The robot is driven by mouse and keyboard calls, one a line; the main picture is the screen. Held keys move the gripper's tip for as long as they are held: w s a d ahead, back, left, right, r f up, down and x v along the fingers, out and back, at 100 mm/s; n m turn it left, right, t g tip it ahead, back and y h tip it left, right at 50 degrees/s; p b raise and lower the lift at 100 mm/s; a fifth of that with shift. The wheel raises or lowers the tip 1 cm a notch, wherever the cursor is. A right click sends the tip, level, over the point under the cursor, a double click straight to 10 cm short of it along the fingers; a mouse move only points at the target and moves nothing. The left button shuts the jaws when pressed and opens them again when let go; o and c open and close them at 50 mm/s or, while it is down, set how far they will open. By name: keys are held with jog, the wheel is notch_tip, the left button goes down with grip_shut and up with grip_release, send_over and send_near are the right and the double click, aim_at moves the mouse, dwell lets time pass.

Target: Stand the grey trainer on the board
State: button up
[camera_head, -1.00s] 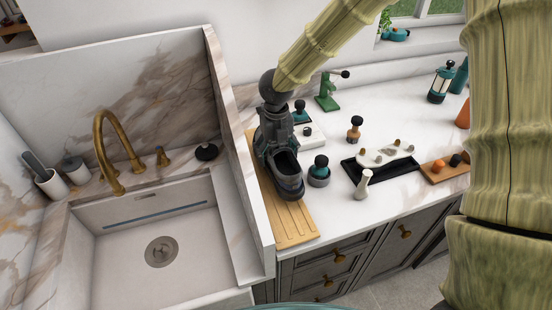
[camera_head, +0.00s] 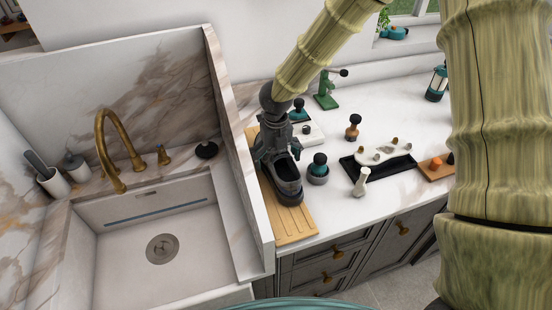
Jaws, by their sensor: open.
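The grey trainer (camera_head: 288,183) is on the wooden board (camera_head: 291,224), its toe pointing to the front of the counter. It looks upright, with its dark opening facing up. My gripper (camera_head: 272,152) is at the heel end of the trainer, at the back of the board. Its jaws are open around or close to the heel; the dark parts overlap, so I cannot tell if they touch it. The sole's contact with the board is partly hidden.
A marble wall (camera_head: 238,150) runs along the board's left side, by the sink (camera_head: 150,220). A black tray (camera_head: 378,173), a white bottle (camera_head: 361,182) and a green press (camera_head: 327,92) are further right.

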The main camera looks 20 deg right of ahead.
aim_at(277, 163)
jog(key=shift+w+r, duration=0.1)
jog(key=shift+r, duration=0.05)
notch_tip(277, 163, up, 12)
jog(key=b, duration=0.2)
jog(key=shift+b, duration=0.35)
jog(key=shift+d, duration=0.1)
